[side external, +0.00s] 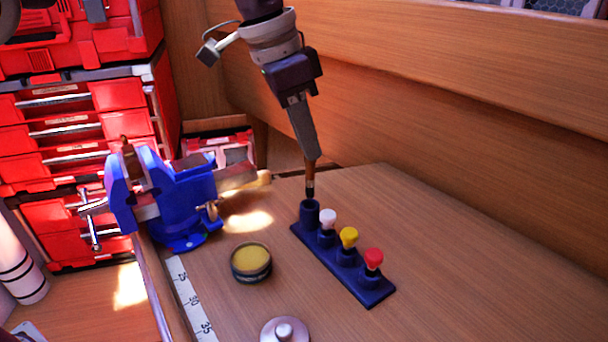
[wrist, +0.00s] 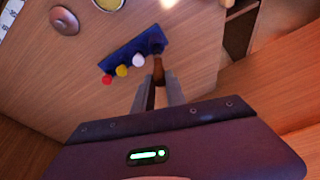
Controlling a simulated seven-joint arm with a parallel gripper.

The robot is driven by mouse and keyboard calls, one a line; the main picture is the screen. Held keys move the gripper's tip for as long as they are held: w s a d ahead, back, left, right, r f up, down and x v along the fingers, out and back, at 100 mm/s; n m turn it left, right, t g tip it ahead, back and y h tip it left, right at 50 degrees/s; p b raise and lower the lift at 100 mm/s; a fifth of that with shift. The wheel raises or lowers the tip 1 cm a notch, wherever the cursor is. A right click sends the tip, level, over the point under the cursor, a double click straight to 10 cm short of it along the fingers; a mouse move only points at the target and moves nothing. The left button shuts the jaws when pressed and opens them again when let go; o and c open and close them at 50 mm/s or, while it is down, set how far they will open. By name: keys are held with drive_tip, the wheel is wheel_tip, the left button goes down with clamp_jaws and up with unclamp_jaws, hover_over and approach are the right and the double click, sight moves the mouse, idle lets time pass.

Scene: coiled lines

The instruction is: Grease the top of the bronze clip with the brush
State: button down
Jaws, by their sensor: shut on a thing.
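My gripper (side external: 307,155) is shut on the brown handle of a brush (side external: 310,180), held nearly upright. The brush's lower end is at the mouth of the far cup of the blue rack (side external: 376,294); I cannot tell how much is inside. In the wrist view the brush (wrist: 158,73) sits between the fingers, beside the rack (wrist: 130,52). An open round tin (side external: 251,263) with yellow grease stands left of the rack. I cannot clearly identify the bronze clip; a small golden-brown piece (side external: 262,179) shows by the blue vise (side external: 182,205).
White (side external: 328,217), yellow (side external: 349,236) and red (side external: 373,257) knobbed tools stand in the rack's other cups. A round lid (side external: 284,331) lies at the front. Red drawers (side external: 75,130) stand left, and a wooden wall (side external: 450,110) rises behind. The bench right of the rack is clear.

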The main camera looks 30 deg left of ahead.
drive_tip(key=s+a+r+g+h, duration=0.15)
drive_tip(key=s+a+g, duration=0.25)
drive_tip(key=s, duration=0.5)
drive_tip(key=shift+n+y, duration=0.25)
drive_tip(key=shift+n, duration=0.05)
drive_tip(key=shift+a+f, duration=0.15)
drive_tip(key=shift+f, duration=2.6)
drive_tip(key=shift+f, duration=0.7)
wheel_tip(320, 180, up, 7)
drive_tip(key=shift+r, duration=0.1)
